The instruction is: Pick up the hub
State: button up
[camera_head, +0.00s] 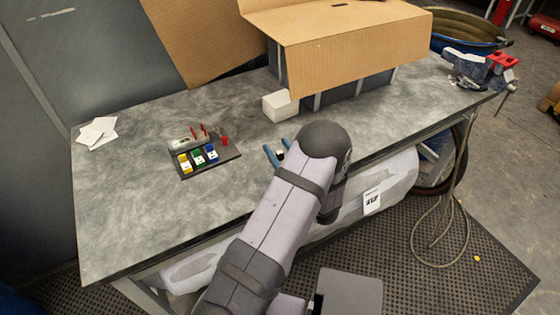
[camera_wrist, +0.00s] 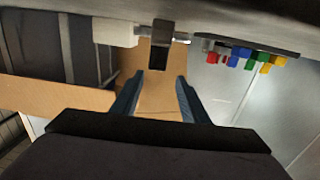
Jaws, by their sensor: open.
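My gripper (camera_head: 276,145) is low over the front part of the grey workbench (camera_head: 130,215), with its two blue fingers apart. In the wrist view my gripper (camera_wrist: 160,77) is open and empty. A small dark block (camera_wrist: 162,38) stands beyond the fingertips, between their lines, apart from them. It also shows as a small dark and pale piece (camera_head: 280,154) by the fingers in the head view, partly hidden by my arm. I cannot tell for sure that this block is the hub.
A dark tray (camera_head: 224,164) left of my gripper holds yellow, green and blue blocks and a grey unit (camera_head: 186,141) with red pieces. A white box (camera_head: 281,106) stands behind my gripper, before a cardboard-topped rack (camera_head: 355,45). Papers (camera_head: 97,132) lie far left; the front left bench is clear.

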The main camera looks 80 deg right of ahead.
aim_at(281, 157)
jog(key=shift+h, duration=0.3)
jog(key=f, duration=0.1)
jog(key=s+a+f, duration=0.1)
jog(key=s+f+b, duration=0.1)
jog(key=f, duration=0.1)
jog(key=shift+s+a+f, duration=0.1)
jog(key=shift+a, duration=0.2)
jog(key=shift+w+d+p, duration=0.4)
jog(key=shift+w+d, duration=0.1)
jog(key=shift+d, duration=0.05)
jog(key=shift+w+d, duration=0.2)
jog(key=shift+d, duration=0.1)
jog(key=shift+w+d+r+p, duration=0.2)
jog(key=shift+p, duration=0.1)
jog(key=p+x, duration=0.2)
jog(key=x, duration=0.2)
jog(key=shift+w+d, duration=0.1)
jog(key=shift+d, duration=0.2)
grip_shut()
